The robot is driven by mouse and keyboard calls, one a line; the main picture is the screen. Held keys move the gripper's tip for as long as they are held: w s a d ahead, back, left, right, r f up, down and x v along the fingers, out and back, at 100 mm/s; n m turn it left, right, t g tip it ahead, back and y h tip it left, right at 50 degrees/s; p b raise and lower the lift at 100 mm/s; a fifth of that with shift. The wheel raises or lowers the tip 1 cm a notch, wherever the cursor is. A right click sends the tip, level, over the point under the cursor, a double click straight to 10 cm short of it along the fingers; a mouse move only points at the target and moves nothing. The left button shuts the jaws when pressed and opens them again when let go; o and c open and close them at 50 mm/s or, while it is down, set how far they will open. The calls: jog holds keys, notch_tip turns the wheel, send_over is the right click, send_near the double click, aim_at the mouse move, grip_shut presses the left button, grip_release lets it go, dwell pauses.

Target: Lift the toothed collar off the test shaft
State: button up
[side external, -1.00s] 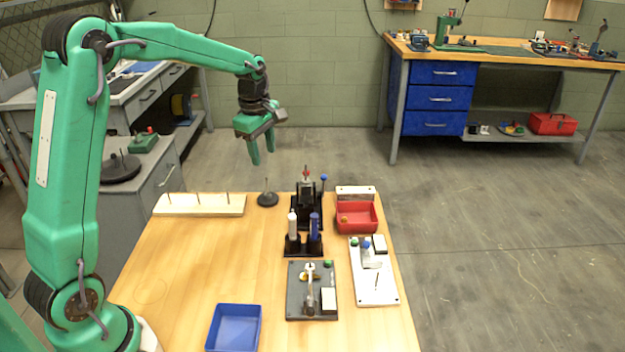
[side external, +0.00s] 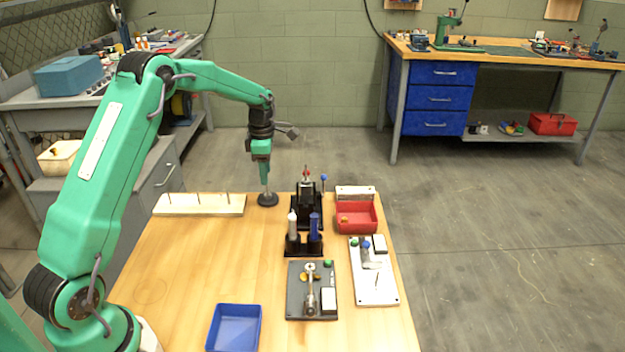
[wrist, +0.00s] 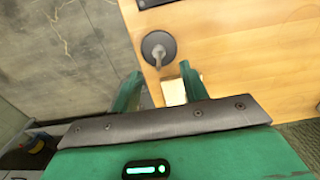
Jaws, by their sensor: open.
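A thin upright shaft on a round dark base (side external: 268,200) stands at the far edge of the wooden table, and it also shows in the wrist view (wrist: 158,47). No toothed collar can be made out for certain in either view. My gripper (side external: 265,183) points down just over this base in the side view, its fingers lined up one behind the other and hiding most of the shaft. In the wrist view my gripper (wrist: 160,75) is open and empty, and the base lies just beyond the fingertips.
A pale board (side external: 200,204) with several thin pegs lies left of the base. A black fixture (side external: 307,205), black holder (side external: 304,245), red bin (side external: 357,218), grey plate (side external: 297,305) and white plate (side external: 377,290) stand to the right. A blue bin (side external: 234,327) is in front. The table's middle left is clear.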

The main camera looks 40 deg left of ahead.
aim_at(268, 197)
jog(key=shift+f, duration=0.7)
jog(key=shift+f, duration=0.1)
jog(key=shift+f, duration=2.5)
jog(key=shift+c, duration=0.4)
grip_shut()
